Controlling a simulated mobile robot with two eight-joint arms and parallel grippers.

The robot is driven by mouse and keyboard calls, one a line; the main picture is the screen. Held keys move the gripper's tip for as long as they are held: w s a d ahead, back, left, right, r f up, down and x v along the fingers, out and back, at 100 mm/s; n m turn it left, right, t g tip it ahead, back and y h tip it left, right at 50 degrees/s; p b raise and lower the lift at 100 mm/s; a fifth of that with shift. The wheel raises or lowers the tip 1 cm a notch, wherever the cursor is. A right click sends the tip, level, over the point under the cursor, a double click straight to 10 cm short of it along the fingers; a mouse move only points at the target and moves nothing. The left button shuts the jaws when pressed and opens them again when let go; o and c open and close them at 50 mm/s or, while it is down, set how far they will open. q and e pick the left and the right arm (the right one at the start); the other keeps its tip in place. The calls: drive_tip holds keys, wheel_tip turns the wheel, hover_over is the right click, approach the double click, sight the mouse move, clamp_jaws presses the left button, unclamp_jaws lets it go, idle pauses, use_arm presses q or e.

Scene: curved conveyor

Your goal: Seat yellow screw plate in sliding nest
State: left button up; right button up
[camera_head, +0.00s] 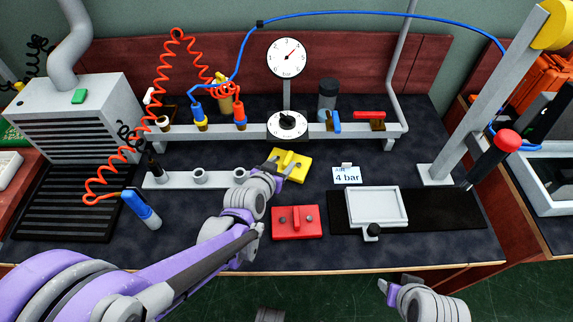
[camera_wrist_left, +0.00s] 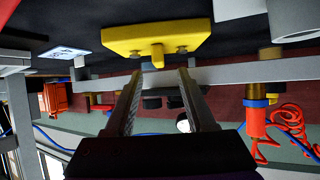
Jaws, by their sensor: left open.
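The yellow screw plate (camera_head: 290,162) lies on the dark bench top, left of the sliding nest. It has a raised middle grip and a screw on each side. In the left wrist view the yellow plate (camera_wrist_left: 157,37) is ahead of the fingertips, with its grip pointing toward the gap between them. My left gripper (camera_head: 277,168) is open and empty, at the plate's left side; the wrist view shows both fingers (camera_wrist_left: 160,74) apart. The sliding nest (camera_head: 376,190) is a pale, empty, shallow tray with a black knob in front. My right gripper (camera_head: 396,287) is low at the bottom right, its jaws unclear.
A red screw plate (camera_head: 297,223) lies in front of the yellow one, near my left forearm. The nest sits on a black track (camera_head: 440,210). A "4 bar" card (camera_head: 346,175) stands behind the nest. A grey rail (camera_head: 352,133) with a gauge (camera_head: 287,58) crosses the back.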

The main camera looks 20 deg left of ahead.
sight(288, 159)
use_arm(q)
drive_tip(key=b+x, duration=0.1)
drive_tip(key=x, duration=0.4)
drive_tip(key=shift+w+d+f, duration=0.1)
drive_tip(key=shift+w+f, duration=0.15)
drive_tip(key=shift+w, duration=0.05)
drive_tip(key=shift+c, duration=0.2)
clamp_jaws()
idle(1.0)
